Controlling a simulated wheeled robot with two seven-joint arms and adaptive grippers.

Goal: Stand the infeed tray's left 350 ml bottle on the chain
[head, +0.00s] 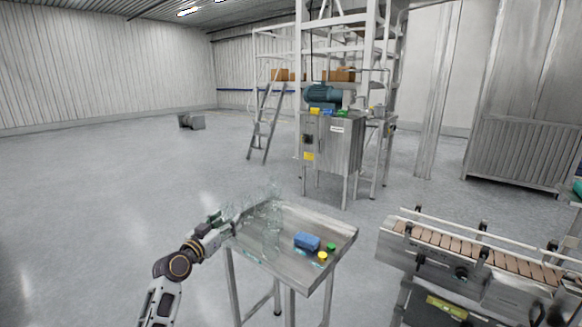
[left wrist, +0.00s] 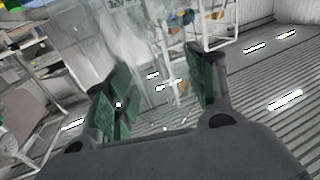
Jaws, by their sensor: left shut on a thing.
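My left gripper (head: 226,219) is at the left edge of a steel table (head: 322,228), beside a cluster of clear bottles (head: 266,212) that overlap and are hard to tell apart. In the left wrist view its green-padded fingers (left wrist: 158,78) are closed around a clear, see-through bottle (left wrist: 145,55), whose outline is faint. I cannot tell whether that bottle touches the table. The conveyor chain (head: 468,247), with brown slats between rails, is at the right and carries no bottle in view. My right gripper is out of view.
A gap of floor separates table and conveyor. Side rails (head: 490,238) edge the chain. A steel machine (head: 333,145) stands behind.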

